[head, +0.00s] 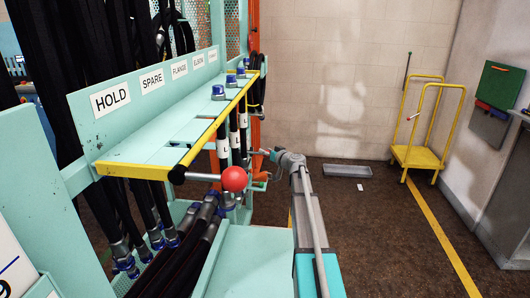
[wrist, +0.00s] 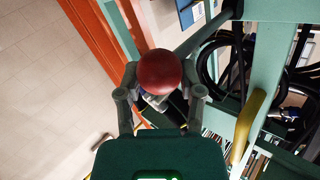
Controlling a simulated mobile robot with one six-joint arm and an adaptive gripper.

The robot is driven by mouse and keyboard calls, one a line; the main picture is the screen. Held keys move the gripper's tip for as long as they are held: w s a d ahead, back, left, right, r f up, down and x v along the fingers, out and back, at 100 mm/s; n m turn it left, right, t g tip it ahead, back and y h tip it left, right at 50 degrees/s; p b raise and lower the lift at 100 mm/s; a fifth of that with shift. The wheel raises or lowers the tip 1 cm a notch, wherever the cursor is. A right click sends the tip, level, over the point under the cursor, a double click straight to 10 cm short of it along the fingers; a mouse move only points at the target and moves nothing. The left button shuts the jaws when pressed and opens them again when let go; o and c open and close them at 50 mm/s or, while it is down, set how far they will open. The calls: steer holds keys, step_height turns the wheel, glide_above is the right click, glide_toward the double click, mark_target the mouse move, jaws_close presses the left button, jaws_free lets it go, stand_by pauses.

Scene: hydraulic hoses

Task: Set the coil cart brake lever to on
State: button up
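A lever with a grey rod and a red ball knob (head: 234,179) sticks out to the right from the front corner of the teal rack. I see no on or off marking by it. My gripper (head: 258,168) is at the knob from the right, its tips partly hidden behind the knob. In the wrist view, my gripper (wrist: 160,78) has its two fingers apart, one on each side of the red knob (wrist: 160,72). Narrow gaps seem to show, but I cannot tell whether either finger touches it. The rod (wrist: 205,38) runs up and right from the knob.
The teal rack (head: 150,140) has a yellow-edged shelf with labels such as HOLD and SPARE, and black hoses (head: 180,245) hang below. An orange post (head: 254,30) stands behind my gripper. A yellow cart (head: 415,157) and grey tray (head: 347,171) are farther back.

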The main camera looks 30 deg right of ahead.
steer(key=shift+o, duration=1)
steer(key=shift+s+a+f, duration=0.1)
steer(key=shift+s+f, duration=0.25)
steer(key=shift+s, duration=0.1)
steer(key=shift+o, duration=1)
steer(key=shift+w+f, duration=0.15)
steer(key=shift+f, duration=0.15)
steer(key=shift+w, duration=0.15)
steer(key=shift+w+r, duration=0.1)
steer(key=shift+r, duration=0.05)
steer(key=shift+r, duration=0.1)
